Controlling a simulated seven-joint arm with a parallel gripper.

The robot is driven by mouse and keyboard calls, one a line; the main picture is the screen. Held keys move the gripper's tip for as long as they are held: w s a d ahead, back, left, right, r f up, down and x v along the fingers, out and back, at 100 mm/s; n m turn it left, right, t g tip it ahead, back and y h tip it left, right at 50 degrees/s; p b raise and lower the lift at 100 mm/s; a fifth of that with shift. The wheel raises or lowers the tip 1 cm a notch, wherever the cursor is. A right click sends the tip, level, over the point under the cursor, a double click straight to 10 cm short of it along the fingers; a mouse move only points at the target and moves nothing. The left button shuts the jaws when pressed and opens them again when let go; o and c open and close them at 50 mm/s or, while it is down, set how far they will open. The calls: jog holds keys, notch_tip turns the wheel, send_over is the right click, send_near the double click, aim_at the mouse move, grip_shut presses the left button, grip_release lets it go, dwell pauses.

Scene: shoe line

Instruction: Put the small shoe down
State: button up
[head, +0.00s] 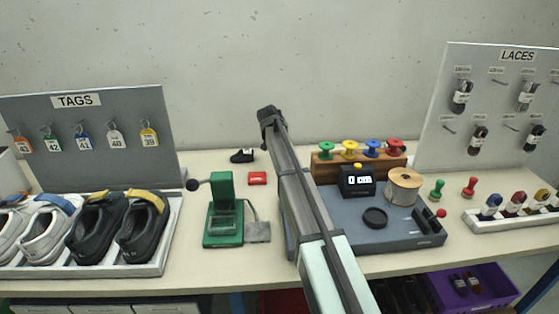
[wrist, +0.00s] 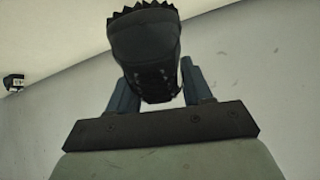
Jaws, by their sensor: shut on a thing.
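My gripper (wrist: 154,78) is shut on a small dark shoe (wrist: 145,45), with one finger on each side of it in the wrist view. The shoe's jagged sole edge shows at the top, and its laces face the camera. In the head view my arm reaches up over the middle of the table, and its dark far end is seen against the wall. I cannot clearly tell shoe from gripper there. Another small black shoe (head: 242,156) lies on the table, left of my arm and apart from it.
A red pad (head: 257,178) and a green press (head: 223,212) stand left of my arm. A grey tray (head: 395,235) with a black counter (head: 357,181) and a spool (head: 403,187) lies right. Large shoes sit in a white tray (head: 160,262) at left. Bare table surrounds the red pad.

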jog(key=w+d+r+m+g+h, duration=0.1)
jog(key=w+d+m+h, duration=0.1)
jog(key=w+m, duration=0.15)
jog(key=shift+m+g+h, duration=0.6)
jog(key=shift+m+h, duration=0.2)
jog(key=shift+m, duration=0.15)
jog(key=shift+s+d+f, duration=0.15)
jog(key=shift+f, duration=1.5)
jog(key=shift+s+d+f, duration=0.1)
jog(key=shift+f, duration=1.6)
jog(key=shift+s+d+f, duration=0.15)
jog(key=shift+f, duration=1.5)
jog(key=shift+f, duration=0.15)
jog(key=o, duration=1.1)
jog(key=shift+o, duration=0.2)
jog(key=v, duration=1.2)
